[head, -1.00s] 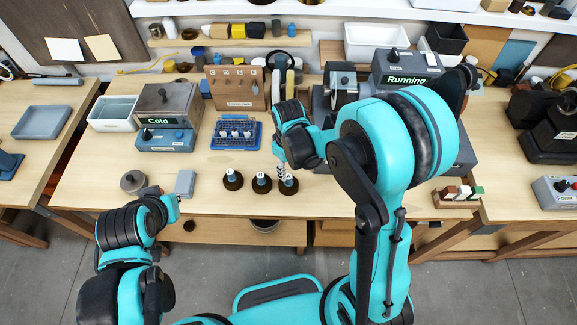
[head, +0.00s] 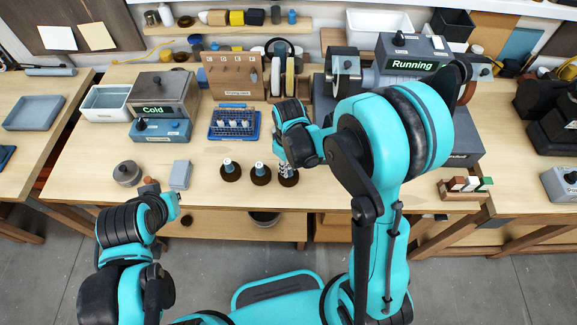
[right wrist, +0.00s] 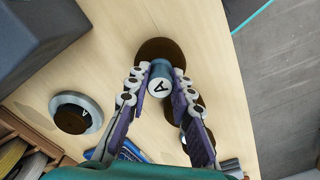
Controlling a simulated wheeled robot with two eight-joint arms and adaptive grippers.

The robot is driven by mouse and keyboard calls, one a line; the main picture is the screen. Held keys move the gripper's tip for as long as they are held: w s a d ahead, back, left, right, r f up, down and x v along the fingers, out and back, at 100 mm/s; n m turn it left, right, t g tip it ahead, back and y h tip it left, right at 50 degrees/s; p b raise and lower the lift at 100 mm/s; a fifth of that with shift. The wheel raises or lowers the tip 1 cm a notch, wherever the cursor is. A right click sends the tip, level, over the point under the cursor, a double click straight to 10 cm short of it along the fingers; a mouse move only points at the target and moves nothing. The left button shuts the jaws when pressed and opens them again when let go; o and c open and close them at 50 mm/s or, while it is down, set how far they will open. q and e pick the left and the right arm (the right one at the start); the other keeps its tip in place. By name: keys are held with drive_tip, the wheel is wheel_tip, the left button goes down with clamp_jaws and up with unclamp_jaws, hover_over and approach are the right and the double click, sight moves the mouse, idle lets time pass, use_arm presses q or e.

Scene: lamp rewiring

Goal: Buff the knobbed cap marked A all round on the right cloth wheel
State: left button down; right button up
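The cap marked A (right wrist: 160,88) stands upright on a dark round base (right wrist: 153,48), its label facing the right wrist camera. In the head view that base (head: 289,179) is the rightmost in a row of three. My right gripper (right wrist: 161,68) points down with one finger on each side of the cap; I cannot tell whether they press on it. The buffing machine (head: 412,52) reads "Running"; its right wheel is mostly hidden behind my right arm. My left gripper (head: 172,203) is near the table's front edge; its fingers are unclear.
Two other caps (head: 227,163) (head: 259,168) stand close left of A. A blue tray (head: 234,124), a "Cold" unit (head: 160,112) and a block rack (head: 465,187) are on the table.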

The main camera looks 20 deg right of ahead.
clamp_jaws()
drive_tip(key=shift+r, duration=0.1)
wheel_tip(320, 180, up, 6)
drive_tip(key=p, duration=0.4)
